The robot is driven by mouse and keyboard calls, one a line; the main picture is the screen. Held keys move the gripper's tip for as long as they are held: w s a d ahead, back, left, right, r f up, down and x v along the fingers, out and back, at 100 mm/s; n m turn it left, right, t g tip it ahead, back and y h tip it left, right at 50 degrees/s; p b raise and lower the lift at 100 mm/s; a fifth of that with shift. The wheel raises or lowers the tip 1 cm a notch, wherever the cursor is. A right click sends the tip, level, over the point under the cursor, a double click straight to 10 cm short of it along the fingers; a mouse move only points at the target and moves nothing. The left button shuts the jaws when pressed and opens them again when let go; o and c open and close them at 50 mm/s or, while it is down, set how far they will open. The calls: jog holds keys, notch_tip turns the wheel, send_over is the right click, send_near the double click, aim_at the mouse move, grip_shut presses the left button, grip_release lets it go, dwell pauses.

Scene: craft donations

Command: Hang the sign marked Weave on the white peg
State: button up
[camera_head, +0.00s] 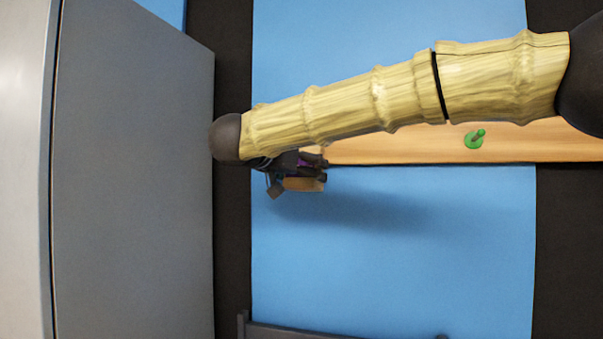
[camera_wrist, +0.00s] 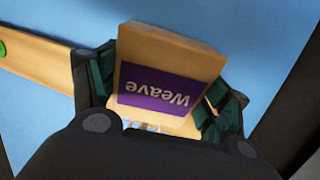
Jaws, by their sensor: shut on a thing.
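The Weave sign is a tan wooden board with a purple label, and the word reads upside down in the wrist view (camera_wrist: 165,50). My gripper (camera_wrist: 158,92) is shut on it, with dark green finger pads at its left and right sides. In the head view my gripper (camera_head: 314,168) is at the left end of the wooden rail, and a tan part of the sign (camera_head: 303,185) shows beside it. I cannot make out the white peg in either view; my arm covers part of the rail.
The wooden rail (camera_head: 375,150) runs across a blue panel (camera_head: 430,240). A green peg (camera_head: 475,138) stands on the rail to the right, and it shows at the wrist view's left edge (camera_wrist: 3,49). A large grey panel (camera_head: 135,180) stands at the left.

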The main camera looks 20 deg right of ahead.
jog(key=shift+w+d+f, duration=0.1)
jog(key=shift+w+d, duration=0.25)
jog(key=shift+w, duration=0.15)
jog(key=shift+w+d+f+p, duration=0.2)
jog(key=shift+w+f+p, duration=0.15)
jog(key=shift+p, duration=0.3)
jog(key=shift+f, duration=0.15)
jog(key=o, duration=1)
jog(key=shift+s, duration=0.1)
